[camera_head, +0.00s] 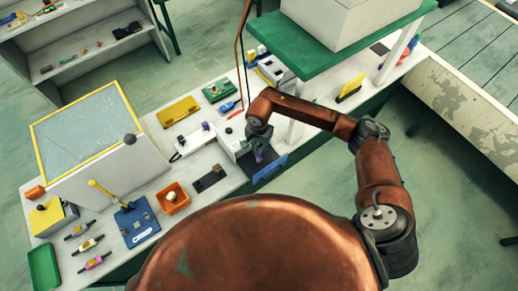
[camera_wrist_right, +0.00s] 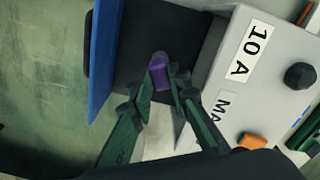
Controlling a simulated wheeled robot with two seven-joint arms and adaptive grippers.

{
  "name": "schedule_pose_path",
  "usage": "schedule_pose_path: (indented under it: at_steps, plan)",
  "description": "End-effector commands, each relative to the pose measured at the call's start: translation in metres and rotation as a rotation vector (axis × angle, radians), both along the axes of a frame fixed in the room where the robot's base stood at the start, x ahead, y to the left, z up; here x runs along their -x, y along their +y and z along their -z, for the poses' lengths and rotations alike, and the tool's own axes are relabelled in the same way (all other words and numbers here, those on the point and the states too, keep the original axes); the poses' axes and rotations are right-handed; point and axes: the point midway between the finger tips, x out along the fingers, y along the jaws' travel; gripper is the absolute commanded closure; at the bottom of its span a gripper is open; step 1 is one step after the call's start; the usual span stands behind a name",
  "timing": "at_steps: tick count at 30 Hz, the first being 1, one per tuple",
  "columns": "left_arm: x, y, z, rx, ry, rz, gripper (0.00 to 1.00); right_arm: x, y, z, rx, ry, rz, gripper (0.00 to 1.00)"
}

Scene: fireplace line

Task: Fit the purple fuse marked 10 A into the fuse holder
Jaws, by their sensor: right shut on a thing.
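The purple fuse (camera_wrist_right: 159,72) sits between the green fingertips of my right gripper (camera_wrist_right: 160,88); its marking is not readable. In the head view the purple fuse (camera_head: 258,156) shows under my right gripper (camera_head: 257,148), at the bench's front edge. The apparent fuse holder is a light grey box (camera_wrist_right: 236,100) with a "10 A" label, a partly hidden second label and a black knob. A dark area (camera_wrist_right: 150,35) lies beyond the fuse, beside a blue panel (camera_wrist_right: 100,60). The blue panel (camera_head: 270,171) also shows in the head view. Whether the fuse touches the dark area is unclear. My left gripper is not in view.
An orange bin (camera_head: 174,205), a dark plate (camera_head: 210,179) and a blue lever base (camera_head: 137,224) stand left on the bench. Several small cylinders (camera_head: 95,262) lie farther left. A green shelf (camera_head: 330,50) overhangs at the back right.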

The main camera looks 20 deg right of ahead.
Motion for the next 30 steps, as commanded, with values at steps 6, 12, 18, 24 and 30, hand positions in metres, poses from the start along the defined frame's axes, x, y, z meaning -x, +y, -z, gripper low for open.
schedule_pose_path:
  at_steps: [6, 12, 18, 24, 30]
  plan:
    - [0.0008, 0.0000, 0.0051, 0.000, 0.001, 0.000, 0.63, -0.0001, -0.0001, 0.0055, 0.000, 0.000, 0.000, 1.00]
    - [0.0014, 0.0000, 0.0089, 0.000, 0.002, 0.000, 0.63, 0.0001, -0.0002, 0.0100, 0.001, 0.001, 0.000, 1.00]
    - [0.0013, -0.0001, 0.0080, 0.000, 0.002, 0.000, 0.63, 0.0000, -0.0001, 0.0088, 0.000, 0.000, 0.000, 0.71]
    - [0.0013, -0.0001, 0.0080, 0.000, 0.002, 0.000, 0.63, 0.0001, -0.0001, 0.0088, 0.000, 0.000, 0.000, 0.63]
    - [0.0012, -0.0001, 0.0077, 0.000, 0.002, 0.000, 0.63, 0.0001, -0.0001, 0.0082, 0.000, 0.000, 0.000, 0.63]
